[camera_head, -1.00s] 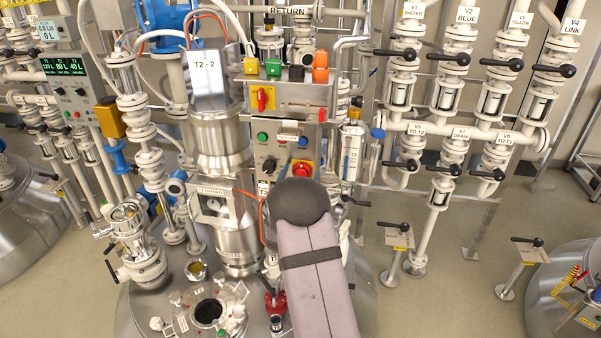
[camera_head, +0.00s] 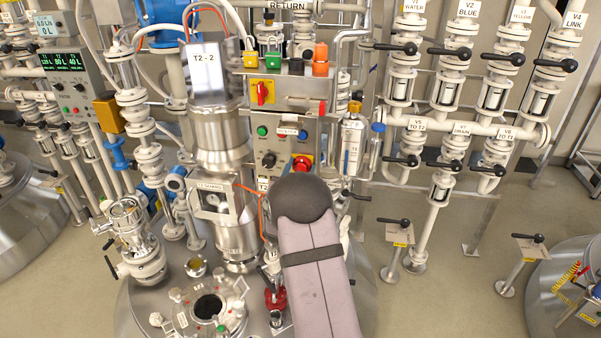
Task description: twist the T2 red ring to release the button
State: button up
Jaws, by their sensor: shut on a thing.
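The T2 red ring (camera_head: 302,161) is a red round knob at the lower right of the grey control panel on the T2 unit. Only its upper part shows clearly; my arm's dark rounded joint stands just below it and covers what lies behind. My arm comes up from the bottom of the picture, a pale grey-pink link with a dark strap. My gripper is hidden behind this arm, so its fingers and their contact with the ring cannot be seen.
The control panel (camera_head: 282,138) also bears a green button (camera_head: 262,131), a blue one (camera_head: 303,134) and a black selector (camera_head: 269,160). A red-and-yellow switch (camera_head: 262,92) sits above. A steel column (camera_head: 222,140) stands close left, a small vessel (camera_head: 353,145) right.

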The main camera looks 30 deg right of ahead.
jog(key=m+b, duration=0.4)
jog(key=b, duration=0.2)
jog(key=m+b, duration=0.4)
jog(key=b, duration=0.2)
jog(key=shift+s+d+f+b, duration=0.1)
jog(key=shift+f+b, duration=0.1)
jog(key=shift+b, duration=0.2)
jog(key=o, duration=1.1)
jog(key=shift+r, duration=0.1)
jog(key=shift+c, duration=0.2)
jog(key=b+v, duration=0.2)
jog(key=v, duration=0.5)
jog(key=shift+s, duration=0.2)
